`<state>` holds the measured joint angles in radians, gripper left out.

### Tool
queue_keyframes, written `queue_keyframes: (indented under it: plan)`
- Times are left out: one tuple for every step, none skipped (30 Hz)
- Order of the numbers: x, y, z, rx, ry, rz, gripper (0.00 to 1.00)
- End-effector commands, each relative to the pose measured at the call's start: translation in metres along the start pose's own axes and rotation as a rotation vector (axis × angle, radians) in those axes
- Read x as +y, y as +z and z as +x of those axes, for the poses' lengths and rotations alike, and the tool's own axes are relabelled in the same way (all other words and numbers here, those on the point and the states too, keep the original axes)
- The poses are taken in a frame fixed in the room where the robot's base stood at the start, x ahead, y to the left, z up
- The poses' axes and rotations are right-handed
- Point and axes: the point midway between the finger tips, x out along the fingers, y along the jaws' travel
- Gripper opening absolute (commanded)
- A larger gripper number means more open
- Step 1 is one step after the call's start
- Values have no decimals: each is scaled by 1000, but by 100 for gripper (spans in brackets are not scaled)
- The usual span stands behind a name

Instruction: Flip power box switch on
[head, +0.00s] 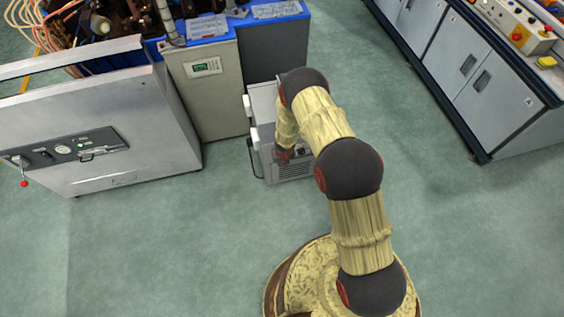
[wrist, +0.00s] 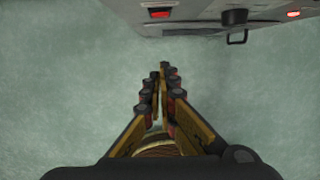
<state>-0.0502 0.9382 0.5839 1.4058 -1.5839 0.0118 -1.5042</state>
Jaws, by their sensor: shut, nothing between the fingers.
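A small grey box (head: 261,107) with a vented lower front stands on the floor behind my arm in the head view. It looks like the power box, but my arm covers much of its front. In the wrist view a grey panel (wrist: 200,28) runs along the top edge. It has a red lit element (wrist: 160,13) at left, another red lit element (wrist: 293,14) at right, and a black knob with a handle (wrist: 237,36) between them. I cannot tell which one is the switch. My gripper (wrist: 163,78) is shut and empty, apart from the panel, over bare floor in this view.
A large grey machine (head: 110,110) with a small control panel and a red-tipped lever stands at left. A beige cabinet (head: 205,100) with a display stands beside the small box. A grey console (head: 470,80) stands at upper right. Green floor (head: 480,220) is clear at right.

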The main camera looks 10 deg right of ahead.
Motion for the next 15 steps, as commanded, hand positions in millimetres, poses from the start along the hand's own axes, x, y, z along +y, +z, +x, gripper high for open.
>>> queue_keyframes:
  plan:
    - [0, 0, -8, 0, 0, 0, 0]
    - [0, -1, -11, 0, 0, 0, 0]
    - [0, -1, -14, 0, 0, 0, 0]
    - [0, -2, -16, -1, 0, 0, 0]
    - [0, -2, -18, -1, 0, 0, 0]
    - [0, -3, -19, 0, 0, 0, 0]
    - [0, -4, -20, 1, 0, 0, 0]
    - [0, -4, -21, 1, 0, 0, 0]
    - [0, -4, -22, 1, 0, 0, 0]
    - [0, -4, -22, 1, 0, 0, 0]
    - [0, -4, -22, 1, 0, 0, 0]
    - [0, -4, -22, 1, 0, 0, 0]
    - [0, -4, -22, 1, 0, 0, 0]
    - [0, -4, -22, 1, 0, 0, 0]
    - [0, -4, -22, 1, 0, 0, 0]
